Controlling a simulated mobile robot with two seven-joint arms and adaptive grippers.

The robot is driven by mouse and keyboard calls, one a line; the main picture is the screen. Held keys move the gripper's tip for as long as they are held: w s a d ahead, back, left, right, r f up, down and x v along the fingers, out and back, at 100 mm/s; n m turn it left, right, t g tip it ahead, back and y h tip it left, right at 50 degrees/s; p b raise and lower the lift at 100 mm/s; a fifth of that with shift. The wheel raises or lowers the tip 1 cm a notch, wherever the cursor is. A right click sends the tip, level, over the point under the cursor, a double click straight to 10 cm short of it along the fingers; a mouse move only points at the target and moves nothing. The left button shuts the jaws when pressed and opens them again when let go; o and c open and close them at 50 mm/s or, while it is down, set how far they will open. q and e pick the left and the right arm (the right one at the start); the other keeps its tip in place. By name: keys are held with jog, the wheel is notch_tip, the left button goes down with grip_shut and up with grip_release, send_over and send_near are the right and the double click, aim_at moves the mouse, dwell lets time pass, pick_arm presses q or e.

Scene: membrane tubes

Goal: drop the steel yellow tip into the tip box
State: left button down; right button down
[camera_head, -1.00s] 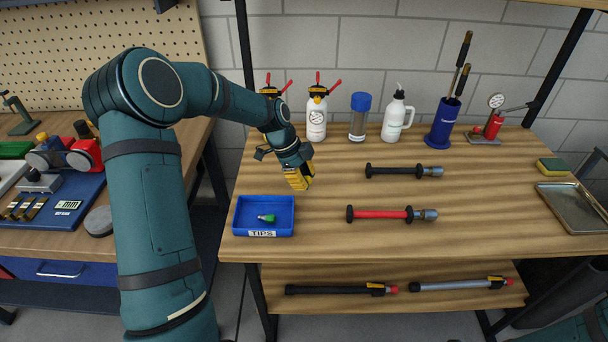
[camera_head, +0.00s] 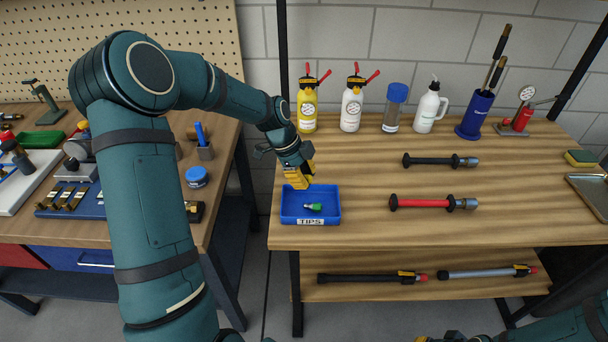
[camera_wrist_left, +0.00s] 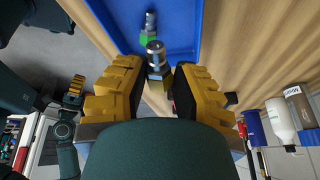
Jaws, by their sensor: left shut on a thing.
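The steel yellow tip (camera_wrist_left: 156,62) is held between the yellow fingers of my left gripper (camera_wrist_left: 155,88) in the left wrist view. It is a steel fitting with a yellow band near the fingers. The blue tip box (camera_head: 285,215), labelled TIPS, stands at the table's front left corner. My left gripper (camera_head: 299,180) is above its back edge in the head view, hiding the held tip there. A green-banded steel tip (camera_head: 314,207) lies in the box. My right gripper (camera_head: 442,338) shows only partly at the bottom edge; its finger state is unclear.
A black-handled tube (camera_head: 440,160) and a red tube (camera_head: 425,203) lie right of the box. Several bottles (camera_head: 350,108) stand along the back. A gap separates this table from the left bench (camera_head: 225,150). The wood between box and bottles is clear.

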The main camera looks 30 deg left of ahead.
pick_arm(q)
jog(key=shift+f+b, duration=1.8)
jog(key=shift+f, duration=1.25)
jog(key=c, duration=0.8)
grip_release()
jog(key=shift+o, duration=0.2)
jog(key=shift+r, duration=0.15)
jog(key=v, duration=1.1)
jog(key=shift+r, duration=0.4)
jog(key=shift+s+f, duration=0.1)
